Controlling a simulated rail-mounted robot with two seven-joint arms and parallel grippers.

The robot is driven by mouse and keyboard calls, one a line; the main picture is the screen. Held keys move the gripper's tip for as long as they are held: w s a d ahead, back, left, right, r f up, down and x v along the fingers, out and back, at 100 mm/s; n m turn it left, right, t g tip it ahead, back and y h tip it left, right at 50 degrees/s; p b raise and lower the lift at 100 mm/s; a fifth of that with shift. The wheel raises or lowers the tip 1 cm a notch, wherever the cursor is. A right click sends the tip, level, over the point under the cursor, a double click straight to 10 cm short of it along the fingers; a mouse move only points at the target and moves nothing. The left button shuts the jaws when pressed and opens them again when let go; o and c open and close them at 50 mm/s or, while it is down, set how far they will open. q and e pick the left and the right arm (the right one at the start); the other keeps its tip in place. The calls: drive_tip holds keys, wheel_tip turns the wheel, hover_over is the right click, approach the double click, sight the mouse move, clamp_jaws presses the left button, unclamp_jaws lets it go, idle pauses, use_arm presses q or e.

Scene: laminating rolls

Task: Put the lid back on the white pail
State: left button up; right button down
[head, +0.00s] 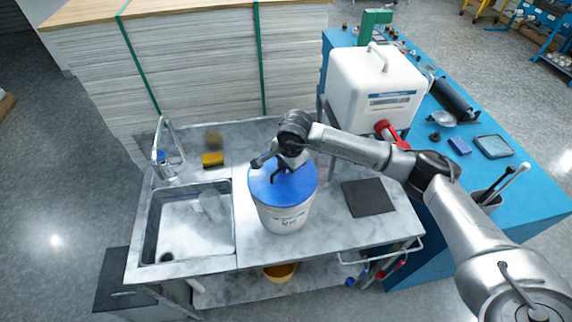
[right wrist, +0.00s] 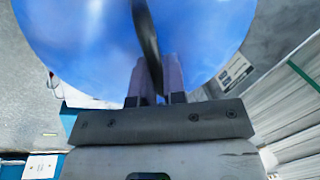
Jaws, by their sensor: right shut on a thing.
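The white pail (head: 284,218) stands upright on the grey marbled counter, right of the sink. The blue lid (head: 263,191) covers its top; I cannot tell whether it is pressed fully down or sits just above the rim. My right gripper (head: 281,173) is over the lid, shut on its dark handle. In the right wrist view the gripper's fingers (right wrist: 154,84) close around that dark handle (right wrist: 147,38), with the blue lid (right wrist: 85,45) filling the background. The pail's rim is mostly hidden by the lid. My left gripper is out of view.
The sink (head: 190,225), with a clear cup (head: 211,206) in it, is left of the pail. A yellow sponge (head: 212,160) lies behind it. A dark mat (head: 367,198) lies to the right. A white canister (head: 372,90) with a red tap stands behind right. Stacked sheets rise behind the counter.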

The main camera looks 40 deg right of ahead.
drive_tip(key=c, duration=0.6)
unclamp_jaws()
drive_tip(key=shift+r, duration=0.1)
drive_tip(key=shift+r, duration=0.1)
drive_tip(key=shift+r+p, duration=0.4)
drive_tip(key=shift+r, duration=0.05)
drive_tip(key=shift+r+p, duration=1)
drive_tip(key=shift+r, duration=0.9)
drive_tip(key=shift+r+p, duration=0.45)
drive_tip(key=shift+r, duration=0.45)
